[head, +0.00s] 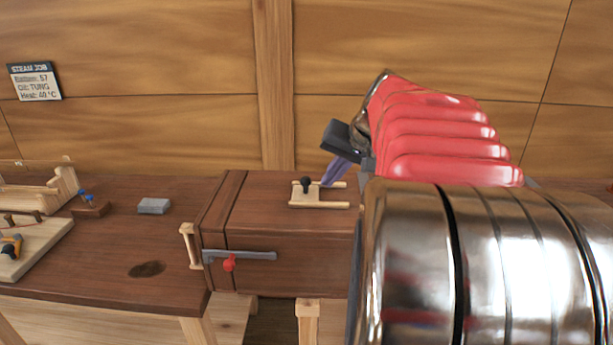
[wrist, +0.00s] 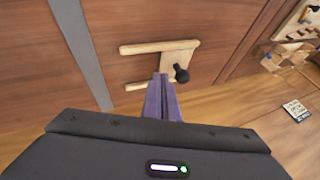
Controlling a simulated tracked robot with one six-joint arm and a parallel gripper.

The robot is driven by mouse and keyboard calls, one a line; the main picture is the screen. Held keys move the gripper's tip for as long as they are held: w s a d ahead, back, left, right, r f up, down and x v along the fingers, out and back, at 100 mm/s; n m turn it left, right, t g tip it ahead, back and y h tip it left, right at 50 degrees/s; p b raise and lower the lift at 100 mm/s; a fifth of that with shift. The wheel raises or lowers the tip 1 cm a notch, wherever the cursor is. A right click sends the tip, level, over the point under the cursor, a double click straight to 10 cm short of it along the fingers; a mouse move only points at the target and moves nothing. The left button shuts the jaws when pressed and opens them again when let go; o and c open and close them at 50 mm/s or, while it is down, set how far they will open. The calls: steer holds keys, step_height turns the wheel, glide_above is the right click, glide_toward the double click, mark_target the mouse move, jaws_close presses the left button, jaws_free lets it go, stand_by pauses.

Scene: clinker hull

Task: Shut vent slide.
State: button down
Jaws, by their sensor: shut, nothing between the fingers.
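The vent slide (head: 300,199) is a pale wooden plate with a black knob (head: 306,184), set between two pale rails (head: 335,206) on top of a brown wooden box (head: 262,215). The plate sits at the left end of the rails in the head view. In the wrist view the plate (wrist: 178,64) and knob (wrist: 181,74) are at the right end of the rails (wrist: 145,47). My gripper (head: 327,183) has purple fingers, shut and empty, beside the knob. The fingers (wrist: 161,80) also show in the wrist view, their tips close to the plate; I cannot tell whether they touch it.
A grey bar latch with a red knob (head: 229,263) is on the box front. A grey block (head: 153,206), a small block with blue pegs (head: 90,206) and a pale board (head: 30,247) lie on the bench to the left. A sign (head: 35,81) hangs on the wall.

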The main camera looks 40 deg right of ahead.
steer(key=v, duration=1)
steer(key=shift+s+d+r, duration=0.15)
steer(key=shift+s+d, duration=0.2)
steer(key=shift+s, duration=0.1)
steer(key=shift+a, duration=0.1)
